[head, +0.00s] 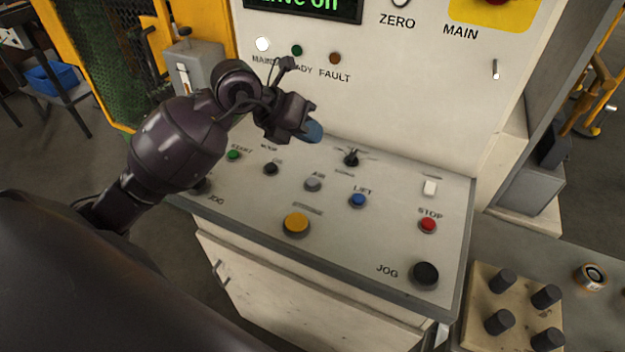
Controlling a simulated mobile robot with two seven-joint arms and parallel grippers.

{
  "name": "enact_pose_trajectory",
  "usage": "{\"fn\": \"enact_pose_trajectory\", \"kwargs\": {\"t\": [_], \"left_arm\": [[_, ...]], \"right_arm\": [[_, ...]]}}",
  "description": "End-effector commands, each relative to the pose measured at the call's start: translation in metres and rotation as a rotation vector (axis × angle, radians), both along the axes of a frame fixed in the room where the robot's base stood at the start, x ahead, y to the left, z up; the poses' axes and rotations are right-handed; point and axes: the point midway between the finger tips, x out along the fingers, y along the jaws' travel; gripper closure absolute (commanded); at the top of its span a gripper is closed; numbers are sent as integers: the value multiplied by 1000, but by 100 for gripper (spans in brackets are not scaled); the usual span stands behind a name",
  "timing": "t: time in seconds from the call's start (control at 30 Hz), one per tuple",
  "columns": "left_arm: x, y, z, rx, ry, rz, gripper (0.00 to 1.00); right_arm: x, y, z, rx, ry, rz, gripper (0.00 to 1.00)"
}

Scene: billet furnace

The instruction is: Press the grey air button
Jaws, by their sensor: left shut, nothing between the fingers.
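The grey air button (313,184) sits on the sloped control panel (385,232), under a small label that reads AIR. It is between a black button on its left and the blue LIFT button on its right. My left gripper (314,131) is above the back part of the panel, higher in the picture than the grey button and apart from it. Its bluish fingertips are together, with nothing between them. My right gripper is not in view.
Nearby on the panel are the blue LIFT button (358,200), a black button (271,168), a yellow button (296,224), a black selector (351,157), the red STOP button (428,225) and the black JOG button (425,274). A block with black pegs (485,335) stands at lower right.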

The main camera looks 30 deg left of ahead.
Motion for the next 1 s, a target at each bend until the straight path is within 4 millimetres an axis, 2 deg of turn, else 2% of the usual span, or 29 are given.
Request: {"fn": "enact_pose_trajectory", "kwargs": {"t": [0.27, 0.6, 0.8, 1.0], "left_arm": [[0, 0, -25, -2, 6, -1, 100], [0, 0, -67, -1, 8, 0, 100], [0, 0, -83, 1, 4, -1, 100], [0, 0, -87, 0, 1, -1, 100]], "right_arm": [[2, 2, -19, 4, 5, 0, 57], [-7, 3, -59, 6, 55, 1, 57], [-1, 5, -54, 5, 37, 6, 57], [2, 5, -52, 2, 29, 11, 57]]}}
